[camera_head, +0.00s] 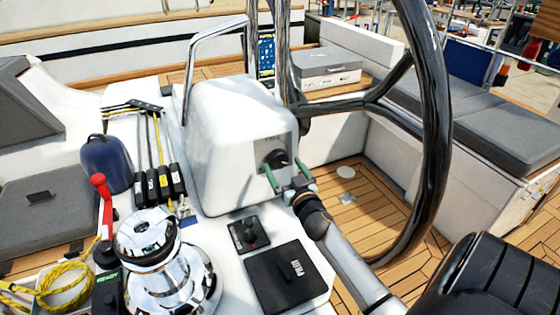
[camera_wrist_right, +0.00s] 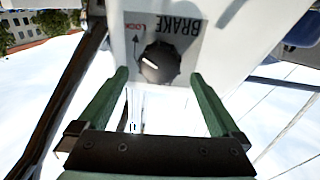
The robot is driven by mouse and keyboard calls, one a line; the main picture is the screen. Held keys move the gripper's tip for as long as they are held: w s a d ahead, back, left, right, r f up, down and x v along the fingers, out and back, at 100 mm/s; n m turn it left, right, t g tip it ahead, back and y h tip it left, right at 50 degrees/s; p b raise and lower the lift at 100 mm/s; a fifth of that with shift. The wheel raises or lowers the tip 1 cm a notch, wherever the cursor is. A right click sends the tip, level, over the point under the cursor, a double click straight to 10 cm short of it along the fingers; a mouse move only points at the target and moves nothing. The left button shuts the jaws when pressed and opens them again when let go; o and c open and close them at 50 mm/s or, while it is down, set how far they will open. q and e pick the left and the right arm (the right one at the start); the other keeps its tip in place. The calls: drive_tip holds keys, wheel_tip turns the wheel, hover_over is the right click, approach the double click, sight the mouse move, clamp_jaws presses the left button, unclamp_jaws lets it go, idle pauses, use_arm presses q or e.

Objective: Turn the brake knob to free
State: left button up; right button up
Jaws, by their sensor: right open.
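The brake knob (camera_head: 275,159) is a round black knob on a grey plate on the side of the white pedestal (camera_head: 225,140). In the right wrist view the knob (camera_wrist_right: 158,62) has a short white pointer mark, turned to the left in that picture, toward the red LOCK lettering (camera_wrist_right: 136,27). The BRAKE label (camera_wrist_right: 174,25) reads upside down there. My right gripper (camera_head: 283,169) is open with its green fingers pointing at the knob. In the wrist view its fingertips (camera_wrist_right: 160,75) lie either side of the knob, apart from it. My left gripper is out of view.
The large black steering wheel (camera_head: 440,130) stands right of my right arm. A chrome winch (camera_head: 160,255), a red-handled lever (camera_head: 101,195) and a black panel (camera_head: 285,278) lie below and left of the knob. Wooden deck (camera_head: 370,215) is open on the right.

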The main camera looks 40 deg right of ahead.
sight(280, 161)
drive_tip(key=shift+x, duration=1.65)
drive_tip(key=shift+c, duration=0.4)
drive_tip(key=c, duration=1.3)
drive_tip(key=shift+o, duration=0.2)
